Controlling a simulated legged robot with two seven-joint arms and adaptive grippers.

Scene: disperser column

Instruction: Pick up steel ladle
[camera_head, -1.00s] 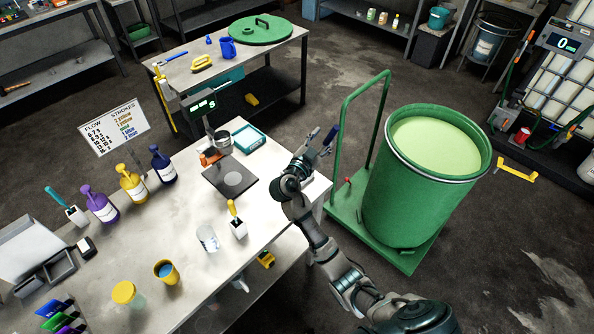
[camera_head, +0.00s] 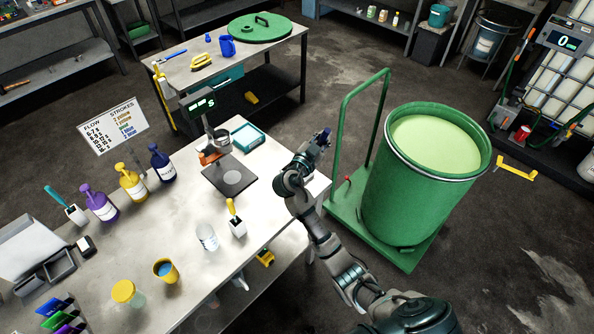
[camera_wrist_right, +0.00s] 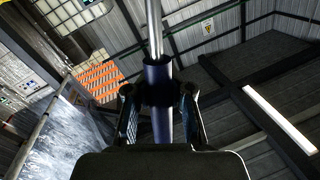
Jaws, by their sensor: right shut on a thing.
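The steel ladle shows in the wrist view as a bright steel rod (camera_wrist_right: 154,25) with a dark blue grip (camera_wrist_right: 157,76). My right gripper (camera_wrist_right: 160,95) is shut around that blue grip, with one finger on each side. In the head view my right gripper (camera_head: 314,146) is above the right end of the workbench, left of the green cart's handle. A small part of the blue grip (camera_head: 326,135) shows at its fingers. The ladle's bowl cannot be made out in either view. My left gripper is not in view.
The open green drum (camera_head: 430,185) of pale green liquid stands on a green cart (camera_head: 390,245) right of my arm. A green lid (camera_head: 261,28) lies on the back table.

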